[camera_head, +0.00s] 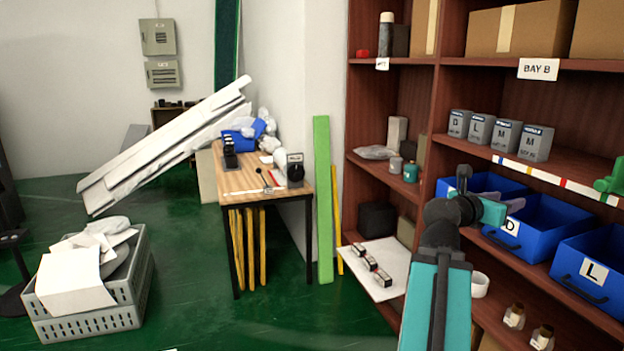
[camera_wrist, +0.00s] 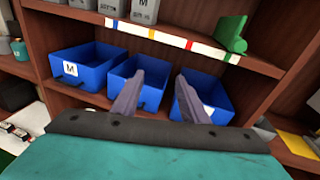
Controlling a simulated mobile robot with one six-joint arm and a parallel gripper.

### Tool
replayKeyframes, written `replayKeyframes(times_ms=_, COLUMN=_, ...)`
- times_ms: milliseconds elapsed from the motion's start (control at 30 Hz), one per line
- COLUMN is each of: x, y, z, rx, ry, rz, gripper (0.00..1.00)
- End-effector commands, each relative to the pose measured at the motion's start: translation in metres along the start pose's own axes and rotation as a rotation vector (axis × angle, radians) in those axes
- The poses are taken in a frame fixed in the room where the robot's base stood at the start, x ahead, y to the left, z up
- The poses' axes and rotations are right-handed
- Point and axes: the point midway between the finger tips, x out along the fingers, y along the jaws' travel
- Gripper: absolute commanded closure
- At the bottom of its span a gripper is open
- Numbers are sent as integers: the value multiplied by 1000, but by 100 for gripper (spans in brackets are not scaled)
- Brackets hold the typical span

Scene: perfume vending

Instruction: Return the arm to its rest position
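My gripper (camera_head: 514,205) is in front of the blue bins on the right-hand shelf, at the end of my raised teal arm. In the wrist view my gripper (camera_wrist: 160,76) has its two grey-purple fingers apart, with nothing between them. The fingers appear in front of the middle blue bin (camera_wrist: 150,97) and the right blue bin (camera_wrist: 216,93). Another blue bin (camera_wrist: 85,74) marked M is to their left. In the head view my gripper partly hides the row, which includes a bin (camera_head: 512,237) marked D and one (camera_head: 598,284) marked L.
A shelf edge with a coloured strip (camera_head: 560,180) runs above the bins, bearing grey boxes (camera_head: 537,143) and a green object (camera_head: 610,182). A white board (camera_head: 372,287) with small boxes lies left of my arm. A wooden table (camera_head: 240,181) stands farther left, with green floor (camera_head: 200,290) before it.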

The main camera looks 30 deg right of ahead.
Motion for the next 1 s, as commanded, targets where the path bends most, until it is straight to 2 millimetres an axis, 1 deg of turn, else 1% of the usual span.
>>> replayKeyframes(times_ms=33, x=-4, y=20, z=-12, rx=-19, ry=17, rz=26, gripper=60)
replayKeyframes(times_ms=100, x=-8, y=44, z=-30, rx=-42, ry=39, rz=57, gripper=60)
replayKeyframes(times_ms=267, x=-23, y=94, z=-72, rx=-88, ry=91, rz=129, gripper=60)
replayKeyframes(times_ms=300, x=-27, y=106, z=-83, rx=-100, ry=105, rz=146, gripper=60)
replayKeyframes(times_ms=367, x=-34, y=124, z=-100, rx=-118, ry=126, rz=172, gripper=60)
replayKeyframes(times_ms=500, x=-54, y=162, z=-141, rx=-157, ry=178, rz=230, gripper=60)
replayKeyframes(times_ms=667, x=-80, y=199, z=-190, rx=-194, ry=243, rz=291, gripper=60)
replayKeyframes(times_ms=767, x=-98, y=219, z=-220, rx=-209, ry=285, rz=324, gripper=60)
replayKeyframes(times_ms=800, x=-106, y=227, z=-233, rx=-214, ry=304, rz=337, gripper=60)
replayKeyframes(times_ms=867, x=-118, y=237, z=-252, rx=-220, ry=331, rz=355, gripper=60)
replayKeyframes(times_ms=1000, x=-148, y=258, z=-297, rx=-227, ry=398, rz=391, gripper=60)
